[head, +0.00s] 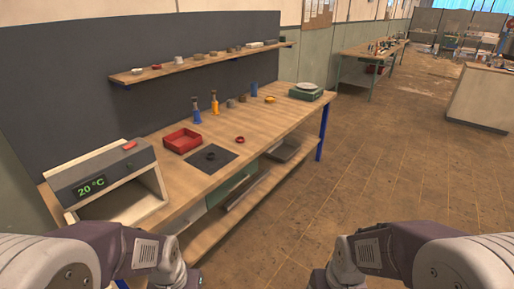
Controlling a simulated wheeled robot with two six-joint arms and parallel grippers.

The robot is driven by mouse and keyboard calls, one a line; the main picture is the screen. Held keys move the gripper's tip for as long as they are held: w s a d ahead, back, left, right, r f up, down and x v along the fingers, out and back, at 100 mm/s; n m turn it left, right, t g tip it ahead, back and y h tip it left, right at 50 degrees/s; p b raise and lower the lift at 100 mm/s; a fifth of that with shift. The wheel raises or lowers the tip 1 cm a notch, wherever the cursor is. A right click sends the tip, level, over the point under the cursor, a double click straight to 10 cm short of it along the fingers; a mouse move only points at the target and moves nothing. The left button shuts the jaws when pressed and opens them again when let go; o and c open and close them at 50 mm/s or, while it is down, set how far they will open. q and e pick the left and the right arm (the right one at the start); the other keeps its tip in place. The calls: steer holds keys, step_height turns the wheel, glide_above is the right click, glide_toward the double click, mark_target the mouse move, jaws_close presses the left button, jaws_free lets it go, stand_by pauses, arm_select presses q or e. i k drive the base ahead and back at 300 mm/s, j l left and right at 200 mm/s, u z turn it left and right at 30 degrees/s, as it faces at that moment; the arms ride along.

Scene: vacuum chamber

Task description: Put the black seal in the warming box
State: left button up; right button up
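The black seal (210,156), a small dark ring, lies on a dark square mat (225,160) on the workbench. The mat is just right of the red tray. The warming box (88,187) stands at the near left end of the bench, with a dark top panel, a green "20 °C" display and a red button. Its front looks open, showing a pale interior (125,205). My arms come in at the bottom left and bottom right corners. Neither gripper's fingers show in the head view.
A red tray (182,140) sits behind the mat, and a red ring (240,139) lies right of it. Blue and orange bottles (214,103) and a green scale (306,91) stand farther back. A wall shelf (200,62) holds small parts.

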mark_target(124, 214)
steer(key=i+l+z, duration=0.2)
steer(key=i, duration=1.1)
steer(key=i+u, duration=0.2)
steer(key=u, duration=0.25)
steer(key=i+u, duration=0.2)
steer(key=u, duration=0.2)
steer(key=i+l+u, duration=0.1)
steer(key=u, duration=0.35)
steer(key=i+l, duration=0.05)
steer(key=i, duration=0.05)
